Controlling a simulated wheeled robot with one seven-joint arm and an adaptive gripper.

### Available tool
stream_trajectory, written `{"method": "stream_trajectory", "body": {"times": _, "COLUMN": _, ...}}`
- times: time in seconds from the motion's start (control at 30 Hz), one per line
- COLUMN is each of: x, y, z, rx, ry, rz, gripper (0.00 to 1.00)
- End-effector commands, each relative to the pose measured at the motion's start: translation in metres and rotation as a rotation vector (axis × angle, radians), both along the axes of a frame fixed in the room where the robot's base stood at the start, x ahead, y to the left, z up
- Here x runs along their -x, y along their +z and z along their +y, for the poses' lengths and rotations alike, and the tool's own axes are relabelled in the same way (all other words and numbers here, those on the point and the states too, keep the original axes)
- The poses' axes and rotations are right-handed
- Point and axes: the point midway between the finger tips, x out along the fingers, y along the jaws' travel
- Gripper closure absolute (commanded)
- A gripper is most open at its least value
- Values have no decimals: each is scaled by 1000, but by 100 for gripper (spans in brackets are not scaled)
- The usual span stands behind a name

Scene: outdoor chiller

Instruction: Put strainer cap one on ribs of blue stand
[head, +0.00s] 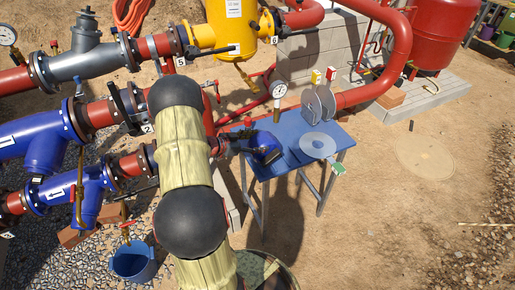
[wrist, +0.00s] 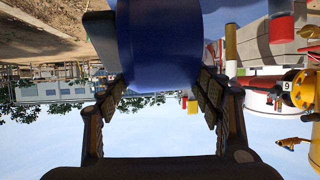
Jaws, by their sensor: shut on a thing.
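My gripper (wrist: 165,88) is shut on a blue cylindrical piece, the strainer cap (wrist: 160,45), with one dark finger on each side of it in the wrist view. In the head view the blue cap (head: 267,148) is at the left part of the blue stand (head: 295,128), a blue-topped table on metal legs. My gripper (head: 246,144) reaches it from the left, partly behind my arm. I cannot tell whether the cap touches the top. Ribs on the stand cannot be made out; the cap and its shadow cover that part.
Grey discs (head: 318,103) stand upright at the back of the stand, and a flat grey disc (head: 318,145) with a green tag lies at its front right. A blue bucket (head: 133,262) stands lower left.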

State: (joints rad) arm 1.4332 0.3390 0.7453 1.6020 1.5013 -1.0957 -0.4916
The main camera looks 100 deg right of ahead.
Motion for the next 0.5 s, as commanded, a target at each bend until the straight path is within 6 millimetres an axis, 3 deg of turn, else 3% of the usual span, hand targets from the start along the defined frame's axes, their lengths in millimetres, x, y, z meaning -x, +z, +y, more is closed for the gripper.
{"method": "stream_trajectory", "body": {"times": 0.17, "x": 0, "y": -27, "z": 0, "rx": 0, "ry": 0, "rz": 1, "gripper": 96}}
{"method": "stream_trajectory", "body": {"times": 0.4, "x": 0, "y": -32, "z": 1, "rx": -2, "ry": 1, "rz": 0, "gripper": 96}}
{"method": "stream_trajectory", "body": {"times": 0.43, "x": 0, "y": -33, "z": 2, "rx": -5, "ry": 1, "rz": -2, "gripper": 34}}
{"method": "stream_trajectory", "body": {"times": 0.5, "x": 0, "y": -34, "z": 2, "rx": -7, "ry": 0, "rz": -2, "gripper": 31}}
